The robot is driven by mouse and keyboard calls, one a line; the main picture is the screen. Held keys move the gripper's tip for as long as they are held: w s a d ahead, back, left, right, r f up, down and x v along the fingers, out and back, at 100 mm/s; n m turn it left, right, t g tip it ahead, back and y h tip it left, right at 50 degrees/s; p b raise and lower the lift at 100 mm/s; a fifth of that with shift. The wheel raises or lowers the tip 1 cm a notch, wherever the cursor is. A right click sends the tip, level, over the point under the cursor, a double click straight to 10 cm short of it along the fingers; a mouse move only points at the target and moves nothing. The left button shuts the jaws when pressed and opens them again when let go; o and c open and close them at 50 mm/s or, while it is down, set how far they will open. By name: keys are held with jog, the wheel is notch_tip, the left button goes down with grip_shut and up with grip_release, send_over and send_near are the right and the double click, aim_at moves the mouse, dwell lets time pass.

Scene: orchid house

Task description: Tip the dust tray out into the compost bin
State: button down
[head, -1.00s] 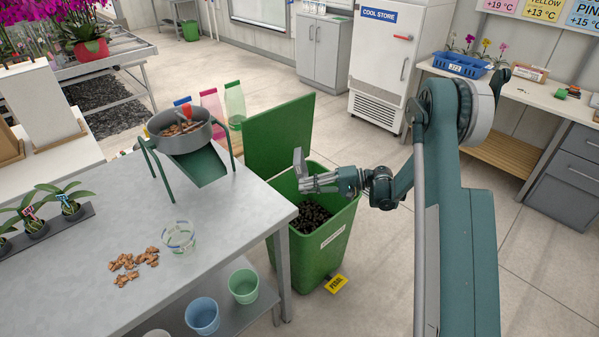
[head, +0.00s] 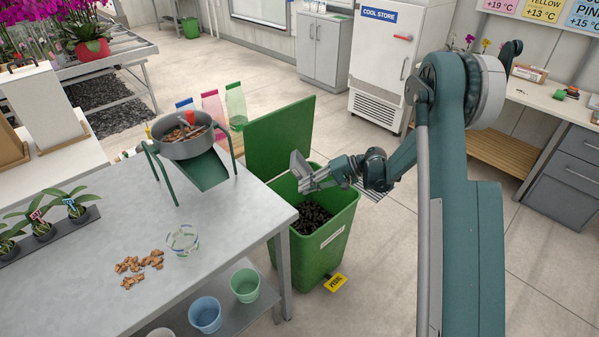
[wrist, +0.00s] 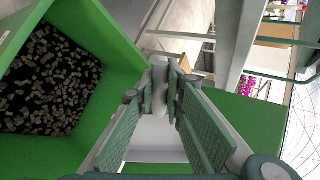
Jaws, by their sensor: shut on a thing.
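The compost bin (head: 322,262) is green and stands on the floor beside the table's right end. Its lid (head: 280,135) is open and upright, and dark chunky material (head: 312,217) lies inside. My gripper (head: 308,185) is over the bin's opening, shut on the small grey dust tray (head: 297,164). The tray is steeply tilted above the bin; I cannot tell whether anything is in it. In the wrist view, the tray (wrist: 155,132) is a pale grey piece between the fingers, partly hidden by them. The bin (wrist: 105,28) and its dark contents show at left.
The grey table (head: 105,230) carries a sieve on green legs (head: 186,145), a clear cup (head: 183,240), brown chips (head: 138,262) and potted plants (head: 75,207). Blue (head: 205,315) and green (head: 245,285) pots stand on its lower shelf. A yellow pedal (head: 335,283) is at the bin's foot.

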jog(key=shift+a+r+h+p, duration=0.1)
jog(key=shift+r+h+p, duration=0.45)
jog(key=shift+h+p, duration=0.95)
jog(key=shift+h, duration=0.4)
jog(key=shift+r, duration=0.1)
jog(key=shift+r+h+p, duration=0.35)
jog(key=shift+h+p, duration=0.25)
jog(key=shift+h, duration=0.4)
jog(key=shift+r+h+p, duration=0.2)
jog(key=shift+h+p, duration=0.1)
jog(key=shift+h, duration=0.7)
